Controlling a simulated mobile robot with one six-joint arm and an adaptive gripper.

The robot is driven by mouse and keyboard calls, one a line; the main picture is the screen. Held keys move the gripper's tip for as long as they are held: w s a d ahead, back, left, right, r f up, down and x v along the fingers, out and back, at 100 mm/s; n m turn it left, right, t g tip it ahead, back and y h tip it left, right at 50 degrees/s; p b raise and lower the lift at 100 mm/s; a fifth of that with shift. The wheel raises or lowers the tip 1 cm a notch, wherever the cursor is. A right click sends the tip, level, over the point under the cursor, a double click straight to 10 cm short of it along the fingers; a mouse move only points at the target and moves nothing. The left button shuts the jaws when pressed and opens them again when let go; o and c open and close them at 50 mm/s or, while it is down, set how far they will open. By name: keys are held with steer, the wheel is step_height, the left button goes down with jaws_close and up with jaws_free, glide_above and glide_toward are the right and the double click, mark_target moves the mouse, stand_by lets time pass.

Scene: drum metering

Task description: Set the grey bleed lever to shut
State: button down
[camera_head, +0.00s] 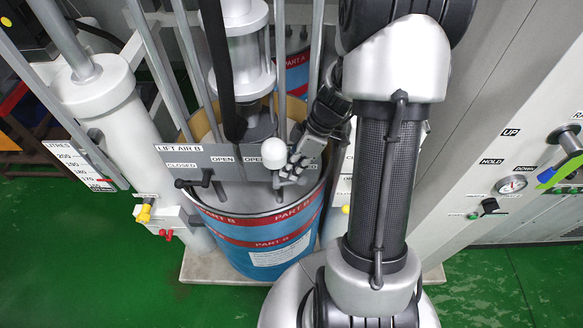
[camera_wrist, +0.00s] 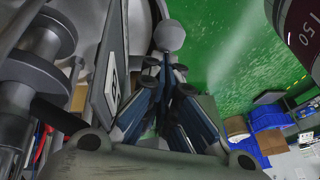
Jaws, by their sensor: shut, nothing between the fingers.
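A lever with a light grey ball knob (camera_head: 274,152) is at the right part of the grey panel (camera_head: 230,166) in front of the blue drum. An OPEN label is just left of the knob. In the wrist view the knob (camera_wrist: 170,37) shows just beyond my fingertips (camera_wrist: 168,70). I cannot tell whether they touch. The lever's stem is mostly hidden.
A white cylinder (camera_head: 100,115) is left; a grey cabinet (camera_head: 500,120) is right. Green floor is clear at lower left.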

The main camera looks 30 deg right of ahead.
steer(key=shift+f, duration=0.1)
steer(key=d+f+b, duration=0.1)
steer(key=b, duration=0.3)
steer(key=s+f+y+b, duration=0.1)
steer(key=b, duration=0.4)
steer(key=shift+d+f+t+b, duration=0.1)
steer(key=shift+d+t+b, duration=0.2)
steer(key=shift+d+t, duration=0.1)
steer(key=shift+s, duration=0.1)
